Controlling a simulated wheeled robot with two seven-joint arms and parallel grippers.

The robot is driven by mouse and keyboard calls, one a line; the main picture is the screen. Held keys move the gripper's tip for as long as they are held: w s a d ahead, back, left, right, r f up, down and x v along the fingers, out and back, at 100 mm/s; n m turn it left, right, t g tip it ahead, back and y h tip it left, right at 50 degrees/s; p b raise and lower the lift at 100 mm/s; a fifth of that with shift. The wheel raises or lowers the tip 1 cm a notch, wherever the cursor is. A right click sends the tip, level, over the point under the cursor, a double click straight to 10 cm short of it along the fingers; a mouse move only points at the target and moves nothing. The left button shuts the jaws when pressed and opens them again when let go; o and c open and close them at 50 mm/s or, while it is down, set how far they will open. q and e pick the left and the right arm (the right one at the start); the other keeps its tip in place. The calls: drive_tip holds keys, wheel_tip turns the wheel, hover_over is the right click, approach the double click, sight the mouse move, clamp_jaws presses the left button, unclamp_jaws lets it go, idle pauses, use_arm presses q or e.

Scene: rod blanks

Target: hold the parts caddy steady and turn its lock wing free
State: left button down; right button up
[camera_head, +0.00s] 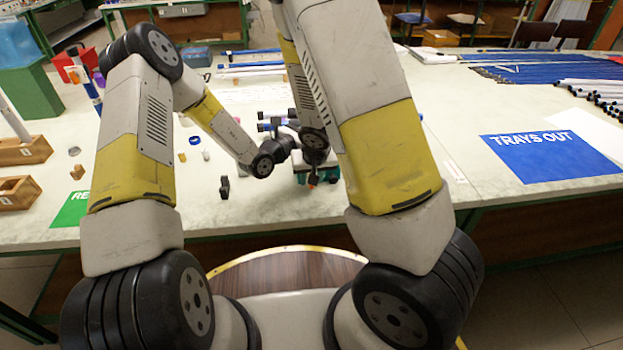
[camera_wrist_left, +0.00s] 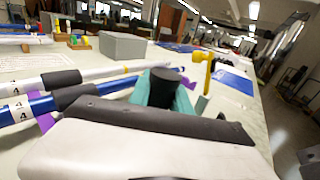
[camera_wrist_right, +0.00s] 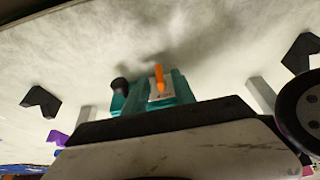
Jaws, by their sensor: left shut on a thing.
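The teal parts caddy (camera_head: 324,175) stands near the table's front edge, partly hidden by my arms. In the right wrist view its lock wing (camera_wrist_right: 159,78) is orange and points up from a pale plate, beside a black knob (camera_wrist_right: 120,87). My left gripper (camera_head: 284,147) is at the caddy's left side, shut on the caddy; its fingertips are mostly hidden. The left wrist view shows the caddy (camera_wrist_left: 186,103) close in front with a black cylinder on top. My right gripper (camera_head: 315,152) is above the caddy, its grey fingers spread either side of the wing, apart from it.
Blue and white rods (camera_wrist_left: 40,103) lie just beside the caddy. A small black piece (camera_head: 224,188) stands left of it. A blue TRAYS OUT mat (camera_head: 550,153) lies to the right, wooden blocks (camera_head: 18,192) to the left. The table in front of the mat is clear.

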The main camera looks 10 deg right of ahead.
drive_tip(key=shift+w+f, duration=0.2)
drive_tip(key=shift+f, duration=0.25)
clamp_jaws()
drive_tip(key=shift+a+f+n+h, duration=0.1)
drive_tip(key=shift+a+n+h, duration=0.05)
drive_tip(key=shift+h, duration=0.55)
drive_tip(key=shift+a+n+h, duration=0.1)
drive_tip(key=shift+n+h, duration=0.05)
drive_tip(key=shift+h, duration=0.55)
